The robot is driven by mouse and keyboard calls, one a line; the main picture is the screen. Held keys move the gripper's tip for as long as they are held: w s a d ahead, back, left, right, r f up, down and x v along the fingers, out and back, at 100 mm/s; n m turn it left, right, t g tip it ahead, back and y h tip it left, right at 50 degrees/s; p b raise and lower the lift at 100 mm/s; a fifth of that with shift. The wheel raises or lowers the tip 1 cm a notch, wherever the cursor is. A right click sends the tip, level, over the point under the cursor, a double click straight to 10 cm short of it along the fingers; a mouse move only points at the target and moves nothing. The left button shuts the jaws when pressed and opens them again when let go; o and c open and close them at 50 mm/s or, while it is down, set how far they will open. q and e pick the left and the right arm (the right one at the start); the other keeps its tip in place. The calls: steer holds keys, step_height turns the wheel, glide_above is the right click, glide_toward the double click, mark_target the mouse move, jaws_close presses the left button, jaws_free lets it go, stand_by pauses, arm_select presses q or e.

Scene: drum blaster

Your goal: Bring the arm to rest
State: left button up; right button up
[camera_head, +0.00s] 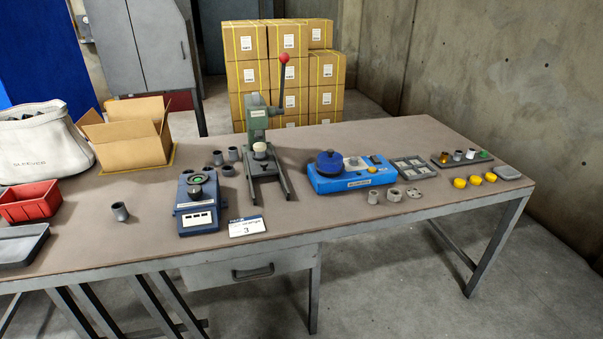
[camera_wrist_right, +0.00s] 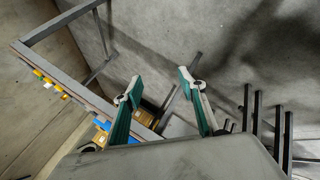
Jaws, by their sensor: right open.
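My right gripper (camera_wrist_right: 160,84) shows in the right wrist view, its two green-padded fingers spread apart with nothing between them. It is away from the workbench, whose edge and legs appear tilted at the left of that view. Neither of my arms shows in the head view. There the workbench (camera_head: 400,205) stands clear of any gripper. My left gripper is in neither view.
On the bench are a green press (camera_head: 257,125) with a red knob, a dark blue device (camera_head: 198,215), a light blue machine (camera_head: 350,182), an open carton (camera_head: 125,130) and a red bin (camera_head: 30,203). Stacked boxes (camera_head: 247,75) stand behind. Floor at the front right is clear.

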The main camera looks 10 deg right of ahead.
arm_select(q)
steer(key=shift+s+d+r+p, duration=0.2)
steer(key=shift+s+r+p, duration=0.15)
steer(key=shift+p, duration=0.6)
arm_select(e)
steer(key=a+f+m+t+y, duration=0.3)
steer(key=a+f+y, duration=0.3)
steer(key=a, duration=0.7)
step_height(320, 180, down, 2)
steer(key=shift+w+a+f, duration=0.15)
steer(key=shift+w+a, duration=0.15)
steer(key=shift+w, duration=0.1)
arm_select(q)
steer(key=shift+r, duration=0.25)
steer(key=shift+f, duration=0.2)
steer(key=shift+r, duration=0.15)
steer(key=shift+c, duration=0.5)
